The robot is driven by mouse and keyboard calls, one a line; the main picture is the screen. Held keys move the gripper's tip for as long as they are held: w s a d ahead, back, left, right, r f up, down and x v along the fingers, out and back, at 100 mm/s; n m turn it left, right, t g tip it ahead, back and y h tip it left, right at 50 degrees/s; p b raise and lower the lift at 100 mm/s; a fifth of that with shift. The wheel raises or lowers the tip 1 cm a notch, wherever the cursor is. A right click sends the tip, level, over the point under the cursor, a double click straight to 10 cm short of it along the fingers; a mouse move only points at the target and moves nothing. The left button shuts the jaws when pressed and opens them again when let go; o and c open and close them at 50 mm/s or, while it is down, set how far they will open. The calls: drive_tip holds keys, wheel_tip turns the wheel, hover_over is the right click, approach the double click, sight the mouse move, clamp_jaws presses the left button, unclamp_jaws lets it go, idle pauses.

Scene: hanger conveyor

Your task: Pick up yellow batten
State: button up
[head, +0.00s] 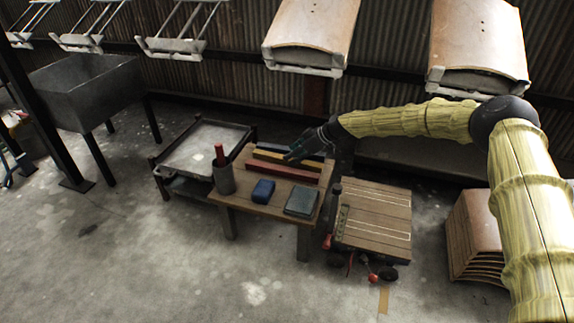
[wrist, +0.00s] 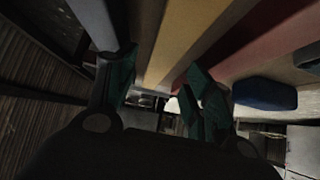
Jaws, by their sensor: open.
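The yellow batten (head: 267,155) lies on a wooden table between a blue batten (head: 270,147) and a red batten (head: 283,171). In the wrist view the yellow batten (wrist: 188,38) runs away from between my fingers, with the blue batten (wrist: 94,20) to the left and the red batten (wrist: 262,40) to the right. My gripper (head: 294,154) is open and empty, over the right part of the battens. In the wrist view its dark green fingers (wrist: 160,82) stand apart, one on each side of the yellow batten's line. My gripper hides part of the battens in the head view.
The wooden table (head: 248,208) also holds a cup with a red item (head: 223,176), a blue block (head: 262,191) and a grey-blue box (head: 301,201). A low wooden cart (head: 374,222) stands to the right. Hangers carry curved panels (head: 312,30) along the wall behind.

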drive_tip(key=shift+b+x, duration=0.65)
drive_tip(key=shift+x, duration=0.8)
drive_tip(key=shift+r, duration=0.1)
drive_tip(key=shift+c, duration=0.2)
clamp_jaws()
